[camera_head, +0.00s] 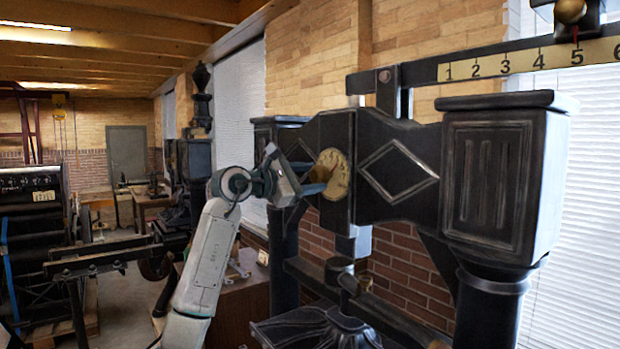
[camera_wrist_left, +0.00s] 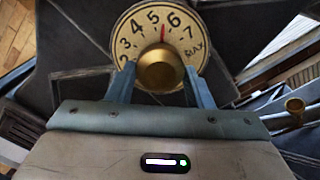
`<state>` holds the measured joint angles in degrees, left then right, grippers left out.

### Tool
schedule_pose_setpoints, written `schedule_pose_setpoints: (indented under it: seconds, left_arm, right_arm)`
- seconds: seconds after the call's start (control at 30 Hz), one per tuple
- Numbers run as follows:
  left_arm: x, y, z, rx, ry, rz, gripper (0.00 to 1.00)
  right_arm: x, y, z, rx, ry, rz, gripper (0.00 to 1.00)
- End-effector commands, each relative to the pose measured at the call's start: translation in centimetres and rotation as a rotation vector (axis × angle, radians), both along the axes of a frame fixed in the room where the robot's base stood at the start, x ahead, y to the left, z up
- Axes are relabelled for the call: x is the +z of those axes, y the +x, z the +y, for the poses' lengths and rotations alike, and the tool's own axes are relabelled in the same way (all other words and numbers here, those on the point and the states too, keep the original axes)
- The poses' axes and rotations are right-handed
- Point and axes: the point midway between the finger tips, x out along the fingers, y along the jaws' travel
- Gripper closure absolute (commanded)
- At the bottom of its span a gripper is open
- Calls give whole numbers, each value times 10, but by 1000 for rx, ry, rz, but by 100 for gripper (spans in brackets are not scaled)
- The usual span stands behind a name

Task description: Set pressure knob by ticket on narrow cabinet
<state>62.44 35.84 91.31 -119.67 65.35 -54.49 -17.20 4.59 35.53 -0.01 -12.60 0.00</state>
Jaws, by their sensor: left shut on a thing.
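The pressure knob is a round brass knob (camera_wrist_left: 160,70) at the centre of a pale brass dial (camera_wrist_left: 136,28) in the left wrist view. The dial carries numbers and MAX, and a red pointer mark stands between 5 and 6. In the head view the dial (camera_head: 338,165) sits on the dark press's crossbeam. My left gripper (camera_head: 319,181) reaches it from the left, with its blue fingers (camera_wrist_left: 160,78) shut on the knob, one on each side. No readable ticket shows, and I cannot tell which furniture is the narrow cabinet. My right gripper is out of view.
The black press (camera_head: 400,180) fills the right side. Above it is a brass scale (camera_head: 500,63) numbered 1 to 6. A brown wooden cabinet (camera_head: 240,305) stands low behind my left arm. Another dark machine (camera_head: 35,230) is at far left. Open floor shows between.

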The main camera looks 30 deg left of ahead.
Motion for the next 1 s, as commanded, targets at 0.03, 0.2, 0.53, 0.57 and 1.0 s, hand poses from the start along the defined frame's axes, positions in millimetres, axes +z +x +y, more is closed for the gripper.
schedule_pose_setpoints:
  seconds: [0.03, 0.2, 0.53, 0.57, 1.0]
  left_arm:
    - [0, 0, 0, 0, 33, -14, 76]
    - [0, 0, 0, 0, 133, -55, 76]
    - [1, 0, 0, 0, 237, -98, 76]
    - [1, 0, 0, 0, 240, -99, 76]
    - [1, 0, 0, 0, 251, -104, 76]
  right_arm:
    - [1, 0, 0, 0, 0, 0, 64]
    - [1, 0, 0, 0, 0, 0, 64]
    - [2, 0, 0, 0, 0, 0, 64]
    - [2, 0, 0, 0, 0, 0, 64]
    - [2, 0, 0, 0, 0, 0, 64]
